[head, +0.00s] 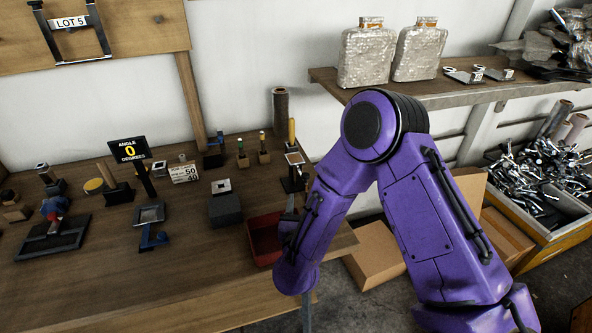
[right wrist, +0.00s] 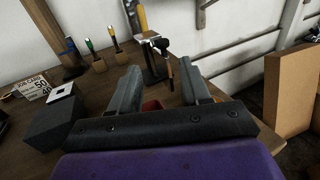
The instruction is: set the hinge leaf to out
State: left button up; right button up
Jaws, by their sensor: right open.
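No part is labelled as the hinge leaf. A small dark stand (head: 293,181) with a pale square plate on top is at the right end of the bench; it also shows in the right wrist view (right wrist: 150,63). There, a dark joint and a brown handle-like piece (right wrist: 169,75) hang at its right side; I cannot tell the leaf's setting. My right gripper (right wrist: 160,88) is open and empty, its fingers pointing toward the stand from the near side, apart from it. In the head view my purple arm hides most of it. My left gripper is out of view.
A red tray (head: 262,240) lies on the bench beside my right arm. A grey block (head: 225,209), a blue bracket with a square plate (head: 150,218) and a sign reading "ANGLE 0 DEGREES" (head: 129,150) stand left. A shelf (head: 440,92) and cardboard boxes (head: 376,255) are right.

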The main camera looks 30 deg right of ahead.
aim_at(305, 177)
jog(key=p+x, duration=0.3)
jog(key=x, duration=0.6)
jog(key=shift+w+d+r, duration=0.15)
jog(key=shift+w+d, duration=0.05)
jog(key=shift+d, duration=0.2)
grip_shut()
